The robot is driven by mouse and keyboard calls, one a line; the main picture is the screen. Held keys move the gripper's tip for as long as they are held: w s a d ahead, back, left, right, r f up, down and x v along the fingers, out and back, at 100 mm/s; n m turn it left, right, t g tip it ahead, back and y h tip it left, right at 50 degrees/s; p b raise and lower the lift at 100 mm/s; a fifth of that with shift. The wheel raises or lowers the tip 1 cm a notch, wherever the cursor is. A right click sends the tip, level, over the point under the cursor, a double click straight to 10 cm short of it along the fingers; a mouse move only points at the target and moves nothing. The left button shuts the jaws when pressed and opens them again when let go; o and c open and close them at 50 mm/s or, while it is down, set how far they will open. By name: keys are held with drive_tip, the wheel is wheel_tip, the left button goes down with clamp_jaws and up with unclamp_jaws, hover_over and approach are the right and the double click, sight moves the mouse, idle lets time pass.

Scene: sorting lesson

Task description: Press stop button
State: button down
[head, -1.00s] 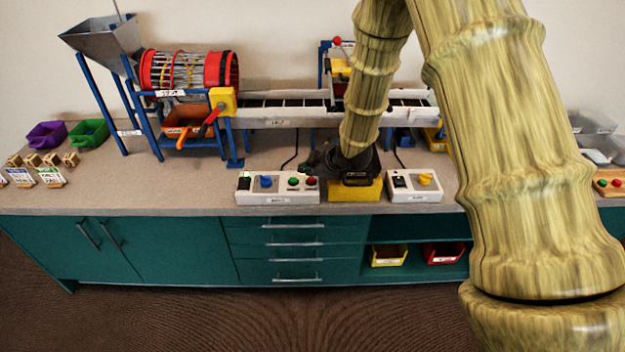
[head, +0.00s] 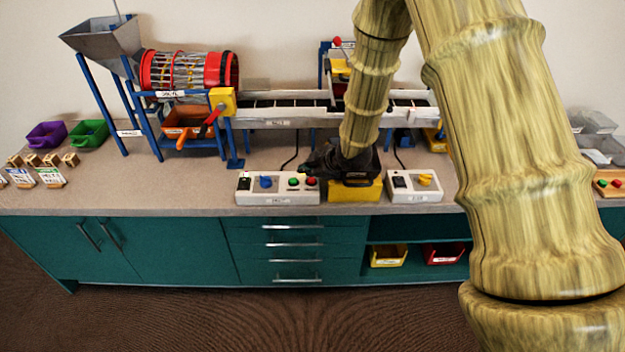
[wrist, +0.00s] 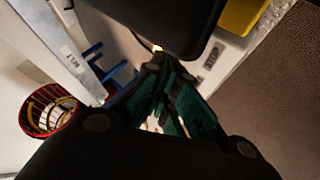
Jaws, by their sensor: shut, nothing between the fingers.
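A pale control box (head: 278,198) stands at the front of the bench with a blue knob (head: 265,181), a green button (head: 293,182) and a red button (head: 310,181).
A sieve drum (head: 188,70) and conveyor (head: 280,115) stand behind. A board with green and red buttons (head: 610,190) is far right.

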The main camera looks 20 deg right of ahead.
sight(309, 181)
drive_tip(key=shift+f, duration=0.15)
drive_tip(key=shift+f, duration=0.25)
drive_tip(key=shift+f+b, duration=0.3)
drive_tip(key=shift+f, duration=0.15)
idle(0.8)
drive_tip(key=shift+r, duration=0.2)
drive_tip(key=shift+r+p, duration=0.7)
drive_tip(key=shift+r+p, duration=1.95)
drive_tip(key=shift+r, duration=0.55)
